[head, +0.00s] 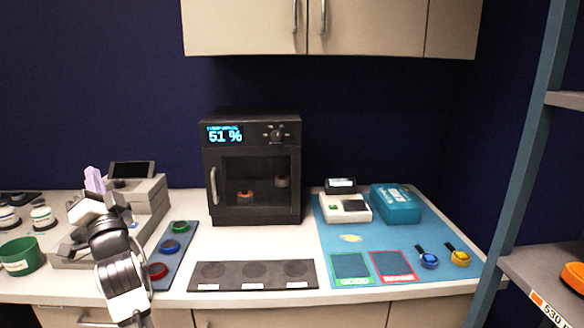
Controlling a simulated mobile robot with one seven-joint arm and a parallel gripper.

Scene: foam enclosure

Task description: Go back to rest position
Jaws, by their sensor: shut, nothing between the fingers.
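My arm reaches up from the bottom left in the head view. My gripper (86,203) is over the grey bench machine (150,195) at the left of the counter. It is shut with nothing held. Its fingertips are small and partly lost against the machine. A pale purple piece (95,180) shows just behind or above the gripper; I cannot tell whether they touch. My arm hides part of the machine and the counter's front edge.
A black oven-like box (252,168) reading 51 % stands mid-counter. A dark three-spot strip (253,275) and a button panel (171,253) lie nearer. A blue mat (385,240) is at right, a green cup (21,256) at left. Cabinets hang above; a shelf rack (520,150) stands right.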

